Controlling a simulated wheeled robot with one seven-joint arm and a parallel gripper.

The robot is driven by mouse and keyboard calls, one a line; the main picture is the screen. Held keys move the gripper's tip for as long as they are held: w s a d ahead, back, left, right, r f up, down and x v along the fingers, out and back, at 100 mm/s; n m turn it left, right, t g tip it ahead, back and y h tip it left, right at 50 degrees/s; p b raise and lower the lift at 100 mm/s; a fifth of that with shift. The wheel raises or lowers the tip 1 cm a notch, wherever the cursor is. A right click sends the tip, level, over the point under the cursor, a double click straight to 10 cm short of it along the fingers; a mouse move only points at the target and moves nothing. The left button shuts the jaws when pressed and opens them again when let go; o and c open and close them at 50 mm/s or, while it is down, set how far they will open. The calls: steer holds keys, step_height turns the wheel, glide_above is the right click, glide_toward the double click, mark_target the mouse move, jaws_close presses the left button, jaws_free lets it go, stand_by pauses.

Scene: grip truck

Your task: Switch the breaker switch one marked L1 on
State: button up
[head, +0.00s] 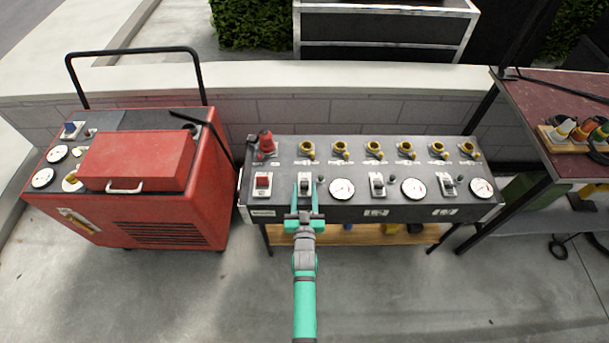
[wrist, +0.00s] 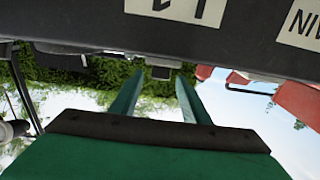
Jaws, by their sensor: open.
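The breaker panel (head: 325,208) is a dark sloped box with a row of switches. The leftmost grey switch (head: 305,184) sits between the red switch and the first dial. My gripper (head: 305,190) is open in front of it, one green finger to each side. In the wrist view the picture is upside down; a white label (wrist: 180,8) reading L1 is partly cut off at the top. My gripper's fingers (wrist: 160,76) stand apart there, with a small dark block, probably the switch, between their tips. Contact and the switch's position cannot be told.
A red switch (head: 263,181) is left of the fingers, and a dial (head: 341,189) is close to the right. Two more grey switches (head: 377,181) (head: 448,184) are farther right. A red machine (head: 150,190) stands left; a table (head: 560,100) stands right.

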mark_target(305, 180)
steer(key=shift+w, duration=3.45)
steer(key=c, duration=1.1)
